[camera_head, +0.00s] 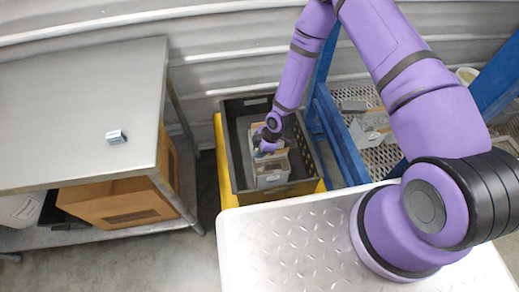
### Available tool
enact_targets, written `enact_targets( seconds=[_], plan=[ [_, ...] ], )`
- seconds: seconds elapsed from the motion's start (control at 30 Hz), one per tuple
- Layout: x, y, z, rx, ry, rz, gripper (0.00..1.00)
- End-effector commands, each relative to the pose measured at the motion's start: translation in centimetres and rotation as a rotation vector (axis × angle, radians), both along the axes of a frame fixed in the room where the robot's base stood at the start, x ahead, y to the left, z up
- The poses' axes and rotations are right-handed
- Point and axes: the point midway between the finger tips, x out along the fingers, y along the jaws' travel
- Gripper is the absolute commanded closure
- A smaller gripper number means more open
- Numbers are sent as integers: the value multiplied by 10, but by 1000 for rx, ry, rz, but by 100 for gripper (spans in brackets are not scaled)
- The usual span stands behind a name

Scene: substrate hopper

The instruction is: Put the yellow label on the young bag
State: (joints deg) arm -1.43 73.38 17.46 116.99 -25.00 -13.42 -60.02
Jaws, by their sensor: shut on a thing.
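My gripper (263,149) reaches down into a dark grey crate (228,150). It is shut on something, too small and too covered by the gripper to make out. Pale bags (271,173) with light front patches stand in the crate, just below and beside the gripper. I cannot tell whether the gripper touches them. Small orange-tan patches show among the bags, partly behind the gripper. I cannot make out a clear yellow label or tell which bag is the young one.
The crate sits on a yellow stand (222,165). A steel table (80,110) at left carries a small grey-blue block (116,136); a cardboard box (125,205) is below it. A blue-framed rack (345,145) with pale items stands at right.

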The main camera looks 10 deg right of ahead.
Motion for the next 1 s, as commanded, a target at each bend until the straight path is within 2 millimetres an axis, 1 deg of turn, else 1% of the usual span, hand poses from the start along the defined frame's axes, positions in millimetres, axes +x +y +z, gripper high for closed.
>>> enact_targets(
  seconds=[0.4, 0.43, 0.53, 0.57, 0.73, 0.77, 0.8, 0.87, 0.9, 1.0],
  plan=[
    [0, 0, 0, 0, 0, -1, 100],
    [0, 0, 0, 0, 0, -1, 71],
    [0, 0, 0, 0, 0, -1, 48],
    [0, 0, 0, 0, 0, -1, 46],
    [0, 0, 0, 0, 0, -1, 46],
    [0, 0, 0, 0, 0, -1, 42],
    [0, 0, 0, 0, 0, -1, 32],
    [0, 0, 0, 0, 0, -1, 19],
    [0, 0, 0, 0, 0, -1, 16],
    [0, 0, 0, 0, 0, 0, 16]
  ],
)
